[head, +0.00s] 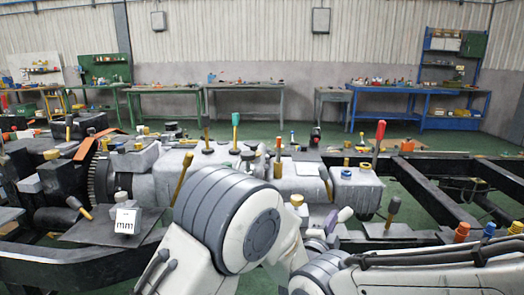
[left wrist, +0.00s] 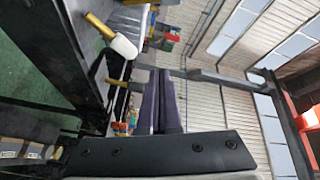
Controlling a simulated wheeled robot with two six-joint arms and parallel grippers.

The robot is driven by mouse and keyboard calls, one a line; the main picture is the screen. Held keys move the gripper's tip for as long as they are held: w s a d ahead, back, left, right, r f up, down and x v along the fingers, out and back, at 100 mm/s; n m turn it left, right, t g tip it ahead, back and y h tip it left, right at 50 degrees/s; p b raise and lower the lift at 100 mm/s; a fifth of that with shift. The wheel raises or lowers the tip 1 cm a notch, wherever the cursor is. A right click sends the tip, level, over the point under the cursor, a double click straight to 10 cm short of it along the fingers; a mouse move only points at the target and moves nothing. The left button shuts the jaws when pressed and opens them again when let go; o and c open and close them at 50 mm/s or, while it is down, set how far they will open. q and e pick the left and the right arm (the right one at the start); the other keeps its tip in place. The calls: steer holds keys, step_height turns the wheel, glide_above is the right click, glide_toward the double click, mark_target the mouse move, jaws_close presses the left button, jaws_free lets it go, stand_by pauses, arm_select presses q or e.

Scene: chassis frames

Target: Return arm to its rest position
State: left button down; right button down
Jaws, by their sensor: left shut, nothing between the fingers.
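My left arm (head: 245,220) fills the lower middle of the head view, with its large white and grey joint in front of the chassis. My left gripper (head: 343,214) shows only in part behind the arm, as a small purplish tip. In the left wrist view its two dark purple fingers (left wrist: 162,100) lie side by side, shut with nothing between them. They point up the picture towards the far wall. A white and grey arm link of mine reaches in from the lower right in the head view. I cannot see my right gripper.
A chassis frame (head: 430,190) with dark beams and several upright tools spans the view close behind my arm. A white-headed mallet (left wrist: 122,45) shows beside the fingers in the left wrist view. Workbenches (head: 245,88) stand along the far wall, with green floor before them.

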arm_select(q)
steer(key=s+a+f+n+g+y, duration=0.1)
steer(key=a+f+n+g+y, duration=0.3)
steer(key=a, duration=0.6)
steer(key=s+a+f+n+g+y, duration=0.15)
steer(key=a+n, duration=0.35)
steer(key=a, duration=0.5)
steer(key=s+a+f+n+g+y, duration=0.2)
steer(key=s+a+n+g, duration=0.3)
steer(key=s+a, duration=0.45)
steer(key=s+a+f+n+g+y, duration=0.25)
steer(key=s+a+n, duration=0.35)
steer(key=s+a, duration=0.3)
steer(key=s+d+r+m+g+h, duration=0.1)
steer(key=s+d+r+m, duration=0.25)
steer(key=s+d, duration=0.4)
steer(key=s+d+r+m+g+h, duration=0.1)
steer(key=s+d+r+m+g, duration=0.1)
steer(key=s+d+m, duration=0.4)
step_height(320, 180, up, 20)
steer(key=d+n+p, duration=0.1)
steer(key=n+p, duration=0.1)
steer(key=p, duration=1.8)
steer(key=shift+s+d+r+n+p, duration=0.2)
steer(key=shift+s+d+n+p, duration=0.1)
steer(key=shift+s+n, duration=0.1)
